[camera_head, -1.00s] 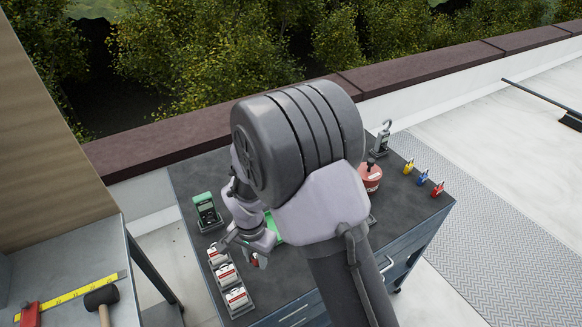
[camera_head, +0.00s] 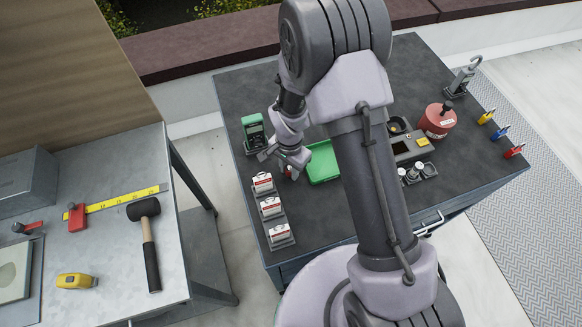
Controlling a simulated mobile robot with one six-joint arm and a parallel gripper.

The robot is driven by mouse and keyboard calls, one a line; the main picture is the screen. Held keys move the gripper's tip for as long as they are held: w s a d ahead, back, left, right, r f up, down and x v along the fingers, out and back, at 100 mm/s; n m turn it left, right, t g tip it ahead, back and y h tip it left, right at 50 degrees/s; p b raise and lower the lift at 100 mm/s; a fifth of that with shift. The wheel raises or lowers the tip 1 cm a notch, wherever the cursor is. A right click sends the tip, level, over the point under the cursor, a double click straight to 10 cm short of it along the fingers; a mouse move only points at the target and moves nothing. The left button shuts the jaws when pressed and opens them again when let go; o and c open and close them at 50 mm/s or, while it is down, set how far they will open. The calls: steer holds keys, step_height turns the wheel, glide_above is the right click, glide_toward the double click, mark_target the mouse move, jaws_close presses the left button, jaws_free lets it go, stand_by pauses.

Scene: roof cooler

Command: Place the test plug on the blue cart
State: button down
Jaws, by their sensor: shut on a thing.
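The blue cart (camera_head: 330,222) stands in the middle, with a dark grey top and blue-grey sides. My gripper (camera_head: 285,170) is low over the left part of its top, between a white-and-red box and a green tray. It is shut on a small red thing (camera_head: 289,172), mostly hidden by the fingers; I take it for the test plug. I cannot tell whether it touches the cart top.
A rack of white-and-red boxes (camera_head: 271,207), a green meter (camera_head: 254,132) and a green tray (camera_head: 322,162) surround my gripper. A red canister (camera_head: 437,120) stands right. A grey workbench (camera_head: 110,260) with a mallet (camera_head: 146,235) is at left. The cart's front middle is bare.

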steer(key=c, duration=1.1)
jaws_free()
steer(key=shift+c, duration=0.2)
step_height(320, 180, up, 12)
steer(key=p, duration=0.3)
step_height(320, 180, up, 13)
steer(key=t, duration=0.2)
glide_above(290, 168)
steer(key=s+d, duration=0.2)
steer(key=d, duration=0.1)
steer(key=s+d+r+n+t+y, duration=0.1)
steer(key=s+d+r+t, duration=0.1)
steer(key=s+r, duration=0.5)
steer(key=s+d+r+n+t+y, duration=0.1)
steer(key=s+d+r+n, duration=0.1)
steer(key=s+r, duration=0.4)
steer(key=shift+s+d+r+n+t, duration=0.35)
steer(key=shift+s+d, duration=0.2)
steer(key=shift+s, duration=0.65)
